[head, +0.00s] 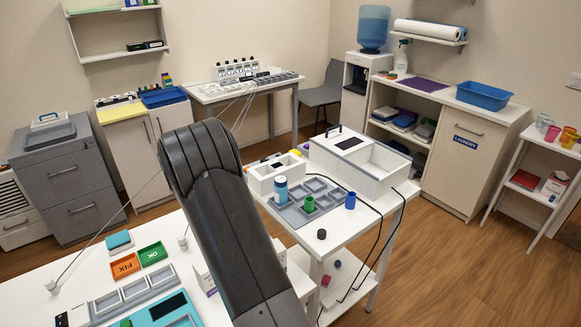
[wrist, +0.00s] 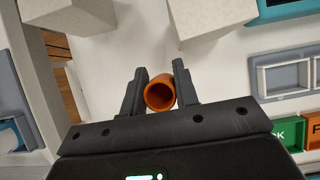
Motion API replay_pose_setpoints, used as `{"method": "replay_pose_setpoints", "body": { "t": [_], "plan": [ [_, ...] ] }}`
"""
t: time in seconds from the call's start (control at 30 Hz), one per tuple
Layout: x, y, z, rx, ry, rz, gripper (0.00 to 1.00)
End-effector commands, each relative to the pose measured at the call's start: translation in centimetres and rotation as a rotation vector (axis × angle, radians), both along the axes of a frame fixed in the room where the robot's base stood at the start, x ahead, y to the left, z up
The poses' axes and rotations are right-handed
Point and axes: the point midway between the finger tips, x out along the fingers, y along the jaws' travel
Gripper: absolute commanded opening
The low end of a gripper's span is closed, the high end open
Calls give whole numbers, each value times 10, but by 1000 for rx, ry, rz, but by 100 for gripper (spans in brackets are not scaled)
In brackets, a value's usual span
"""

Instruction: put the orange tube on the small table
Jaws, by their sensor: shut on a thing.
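In the wrist view my gripper (wrist: 160,84) is shut on the orange tube (wrist: 159,98). The tube's round open end faces the camera between the two black fingers. A white surface shows beyond them; I cannot tell the tube's height above it. In the head view my dark arm crosses the middle, and the gripper and tube are hidden. A white table (head: 340,237) stands right of my arm, with a grey compartment tray (head: 292,212) on it; several tables are in view, and I cannot tell which is the small table.
The near white table holds a green OK tray (head: 152,254), an orange FIX tray (head: 125,266) and a teal device (head: 165,310). Right of my arm are a green cup (head: 309,204), a blue cup (head: 350,200) and a large white box (head: 374,168). Open floor (head: 450,265) lies at right.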

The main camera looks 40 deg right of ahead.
Motion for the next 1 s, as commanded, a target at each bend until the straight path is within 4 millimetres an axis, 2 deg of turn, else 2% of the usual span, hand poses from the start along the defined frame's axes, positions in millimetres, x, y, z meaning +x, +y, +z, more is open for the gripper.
{"method": "replay_pose_setpoints", "body": {
  "t": [0.17,0.37,0.5,0.57,0.7,0.8,0.9,1.0],
  "plan": [
    [-6,-41,9,-2,-1,58,2],
    [-32,-133,34,-4,-1,232,2],
    [-63,-201,53,-5,1,380,2],
    [-79,-229,62,-5,1,446,2],
    [-122,-288,84,-6,2,601,2],
    [-156,-326,99,-8,2,708,2],
    [-186,-354,112,-8,2,801,2],
    [-209,-372,121,-7,3,872,2]
  ]
}}
